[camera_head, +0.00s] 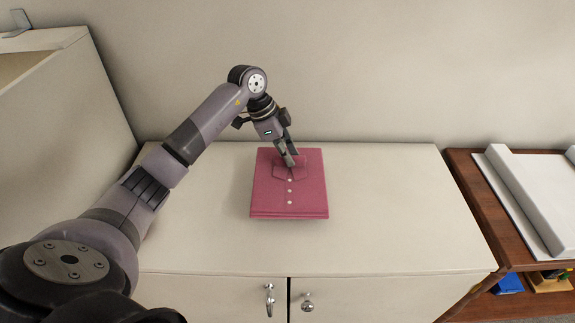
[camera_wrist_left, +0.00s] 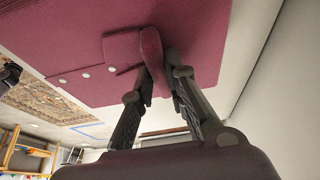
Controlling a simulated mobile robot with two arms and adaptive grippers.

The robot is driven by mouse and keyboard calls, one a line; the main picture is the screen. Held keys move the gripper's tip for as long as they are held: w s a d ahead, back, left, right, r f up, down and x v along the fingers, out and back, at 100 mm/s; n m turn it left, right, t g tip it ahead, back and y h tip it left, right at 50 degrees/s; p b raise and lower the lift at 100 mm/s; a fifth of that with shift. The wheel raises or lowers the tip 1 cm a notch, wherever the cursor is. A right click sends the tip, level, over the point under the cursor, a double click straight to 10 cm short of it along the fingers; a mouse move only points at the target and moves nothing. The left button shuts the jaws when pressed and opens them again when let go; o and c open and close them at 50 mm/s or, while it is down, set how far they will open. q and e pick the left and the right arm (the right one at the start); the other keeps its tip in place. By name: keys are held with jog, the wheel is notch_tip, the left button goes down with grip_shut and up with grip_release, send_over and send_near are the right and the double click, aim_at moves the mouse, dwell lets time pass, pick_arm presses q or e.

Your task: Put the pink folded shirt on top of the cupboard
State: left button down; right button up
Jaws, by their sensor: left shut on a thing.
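The pink folded shirt (camera_head: 275,195) has a collar flap and a row of white buttons. In the head view it lies flat and level over the middle of the cream cupboard top (camera_head: 390,215), well inside its edges. I cannot tell whether it rests fully on the top or is just above it. My left gripper (camera_head: 289,160) comes down on the shirt's far part and is shut on it. In the left wrist view, the fingers (camera_wrist_left: 158,72) pinch a fold of the shirt (camera_wrist_left: 75,40) near the collar. My right gripper is not in view.
The cupboard's two doors have metal knobs (camera_head: 307,303) at the front. A taller cream cabinet (camera_head: 75,130) stands at the left. A brown wooden shelf unit (camera_head: 470,190) with a white object (camera_head: 525,190) on it stands at the right. The cupboard top around the shirt is clear.

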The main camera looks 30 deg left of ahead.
pick_arm(q)
notch_tip(320, 180, down, 4)
jog(key=shift+f, duration=0.1)
jog(key=c, duration=1.6)
grip_release()
jog(key=v, duration=1.2)
jog(key=shift+d, duration=0.1)
